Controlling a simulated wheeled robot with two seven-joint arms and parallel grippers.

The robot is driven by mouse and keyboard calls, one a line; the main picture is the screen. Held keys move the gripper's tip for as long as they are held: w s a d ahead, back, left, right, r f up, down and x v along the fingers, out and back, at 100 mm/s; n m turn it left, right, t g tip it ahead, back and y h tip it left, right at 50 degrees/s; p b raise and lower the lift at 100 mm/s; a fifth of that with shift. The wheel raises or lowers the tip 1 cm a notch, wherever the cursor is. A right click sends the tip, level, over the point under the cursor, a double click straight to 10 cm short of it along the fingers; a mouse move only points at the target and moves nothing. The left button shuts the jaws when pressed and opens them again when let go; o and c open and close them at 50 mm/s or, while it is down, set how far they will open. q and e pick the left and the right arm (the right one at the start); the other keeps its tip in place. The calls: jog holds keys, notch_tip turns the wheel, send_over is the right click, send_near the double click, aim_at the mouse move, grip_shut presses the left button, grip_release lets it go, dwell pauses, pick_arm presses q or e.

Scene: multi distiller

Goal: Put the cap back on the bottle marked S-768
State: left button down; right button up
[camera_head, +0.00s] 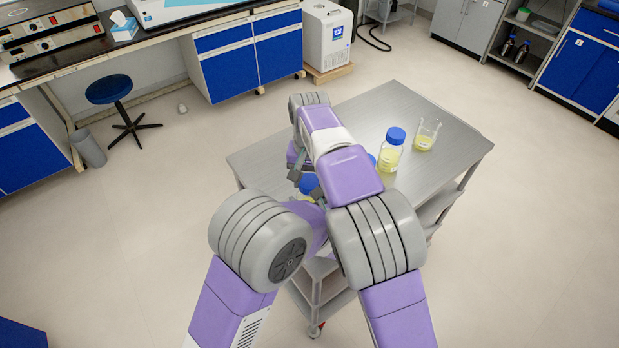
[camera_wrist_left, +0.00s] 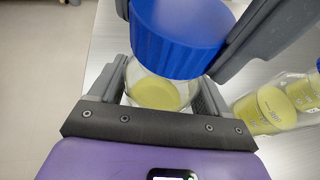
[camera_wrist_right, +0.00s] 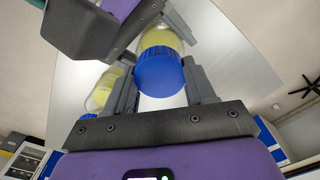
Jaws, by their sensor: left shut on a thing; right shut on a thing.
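A bottle of yellow liquid (camera_wrist_left: 155,92) stands between the fingers of my left gripper (camera_wrist_left: 163,85), which is shut on it. My right gripper (camera_wrist_right: 160,68) is shut on a blue cap (camera_wrist_right: 160,76). The cap (camera_wrist_left: 178,38) is at the bottle's mouth, in line with the bottle in the right wrist view (camera_wrist_right: 161,39). I cannot tell whether it is seated or just above the neck. In the head view the cap (camera_head: 309,184) shows between the right fingers; my arms hide most of the bottle and the left gripper. No marking is readable on the held bottle.
A bottle with a blue cap (camera_head: 390,155) and a beaker of yellow liquid (camera_head: 426,134) stand on the steel cart (camera_head: 410,105). Another blue cap (camera_head: 371,160) is mostly hidden behind my right arm. The cart's far side is clear.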

jog(key=m, duration=0.2)
jog(key=shift+m, duration=0.3)
jog(key=o, duration=1.2)
jog(key=shift+c, duration=0.2)
jog(key=shift+r, duration=2.3)
jog(key=shift+c, duration=0.3)
jog(key=n, duration=0.1)
jog(key=r+n, duration=0.1)
jog(key=n, duration=0.3)
jog(key=shift+r, duration=0.25)
jog(key=n, duration=0.2)
jog(key=r+n, duration=0.1)
jog(key=n, duration=0.1)
jog(key=r+n, duration=0.1)
jog(key=n, duration=0.1)
jog(key=shift+f, duration=0.1)
jog(key=shift+f, duration=4)
